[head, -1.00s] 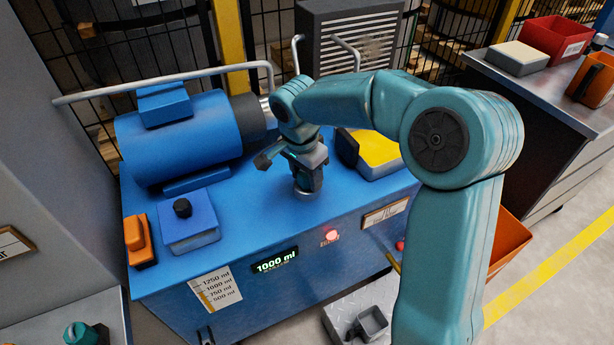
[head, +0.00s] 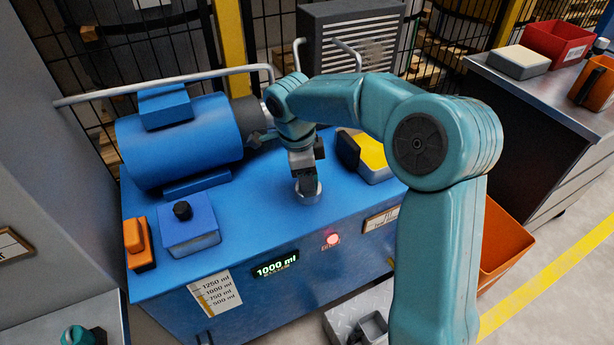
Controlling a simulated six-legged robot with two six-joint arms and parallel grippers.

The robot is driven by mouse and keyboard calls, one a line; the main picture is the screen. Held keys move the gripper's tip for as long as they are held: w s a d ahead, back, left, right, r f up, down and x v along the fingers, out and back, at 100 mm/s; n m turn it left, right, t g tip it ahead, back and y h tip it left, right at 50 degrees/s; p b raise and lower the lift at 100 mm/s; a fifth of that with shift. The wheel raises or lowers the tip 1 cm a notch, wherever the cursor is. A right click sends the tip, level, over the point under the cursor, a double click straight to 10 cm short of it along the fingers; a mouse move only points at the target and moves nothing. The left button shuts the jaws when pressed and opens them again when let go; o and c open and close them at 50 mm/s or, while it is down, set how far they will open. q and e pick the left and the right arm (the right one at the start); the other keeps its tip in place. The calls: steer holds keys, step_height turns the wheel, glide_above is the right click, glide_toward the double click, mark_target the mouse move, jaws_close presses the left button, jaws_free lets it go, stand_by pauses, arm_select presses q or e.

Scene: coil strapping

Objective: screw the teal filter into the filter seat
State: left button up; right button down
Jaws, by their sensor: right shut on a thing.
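The filter seat (head: 309,195) is a round grey collar on top of the blue power unit, near its front middle. My right gripper (head: 304,180) comes down from above, directly over the seat, shut with its fingertips at the collar. The teal filter is mostly hidden between the fingers and in the collar; its colour and how deep it sits cannot be made out.
A blue motor (head: 185,140) stands left of the gripper. A yellow-topped box (head: 371,152) is close on its right. A blue box with a black knob (head: 188,222) and an orange item (head: 138,243) sit at the left. A display (head: 276,264) reads 1000 ml.

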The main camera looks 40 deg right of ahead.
steer(key=m, duration=0.3)
steer(key=shift+w+f, duration=0.1)
steer(key=m, duration=0.4)
steer(key=shift+m+g+y, duration=0.4)
steer(key=shift+r+m+p, duration=0.25)
steer(key=shift+m+p, duration=0.15)
steer(key=shift+m, duration=0.6)
steer(key=c, duration=0.9)
jaws_free()
steer(key=o, duration=0.5)
steer(key=shift+d, duration=0.15)
